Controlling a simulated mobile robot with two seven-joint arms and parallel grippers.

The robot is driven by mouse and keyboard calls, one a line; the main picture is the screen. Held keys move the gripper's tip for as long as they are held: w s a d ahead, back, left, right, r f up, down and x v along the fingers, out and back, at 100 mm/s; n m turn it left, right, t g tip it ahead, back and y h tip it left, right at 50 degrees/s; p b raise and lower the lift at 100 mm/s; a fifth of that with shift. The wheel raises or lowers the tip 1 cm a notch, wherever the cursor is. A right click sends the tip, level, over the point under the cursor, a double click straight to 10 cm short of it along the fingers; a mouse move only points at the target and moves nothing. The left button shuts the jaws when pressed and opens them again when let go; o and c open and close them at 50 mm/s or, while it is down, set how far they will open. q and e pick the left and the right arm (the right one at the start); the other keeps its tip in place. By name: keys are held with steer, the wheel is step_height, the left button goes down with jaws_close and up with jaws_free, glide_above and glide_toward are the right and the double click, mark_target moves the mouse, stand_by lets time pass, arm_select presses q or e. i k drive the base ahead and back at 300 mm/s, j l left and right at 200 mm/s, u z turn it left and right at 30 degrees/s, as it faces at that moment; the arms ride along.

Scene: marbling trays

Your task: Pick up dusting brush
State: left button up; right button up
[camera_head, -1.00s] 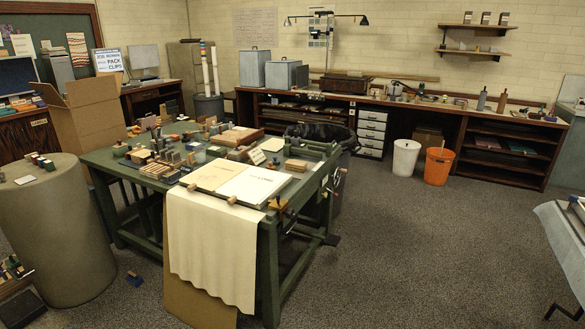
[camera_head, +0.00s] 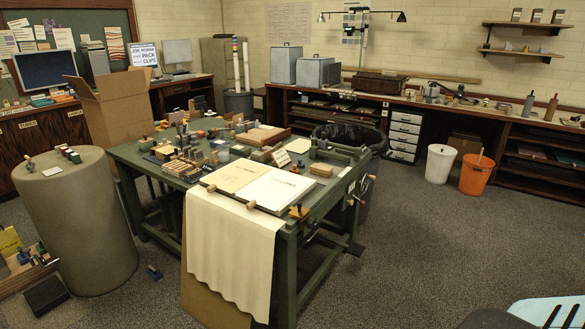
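I cannot pick out a dusting brush with certainty in the head view. Many small blocks and tools, too small to tell apart, crowd the green table (camera_head: 288,272). A few small handled items (camera_head: 70,154) lie on top of the round grey-brown pedestal (camera_head: 82,225) at the left. Neither of my grippers is in view.
A cardboard box (camera_head: 118,115) stands behind the table's left side. A dark bin (camera_head: 374,142), a white bucket (camera_head: 440,164) and an orange bucket (camera_head: 476,174) stand behind and right. Carpet (camera_head: 420,255) is clear right of the table. A pale slotted object (camera_head: 550,312) shows at lower right.

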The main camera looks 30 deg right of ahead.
mark_target(316, 169)
steer(key=i+l+u, duration=0.2)
steer(key=l, duration=0.4)
steer(key=i+l+u, duration=0.2)
steer(key=l, duration=0.4)
steer(key=l+u, duration=0.2)
steer(key=l, duration=0.4)
steer(key=i+l, duration=0.15)
steer(key=l, duration=1.6)
steer(key=i+l+u, duration=0.15)
steer(key=l, duration=1.6)
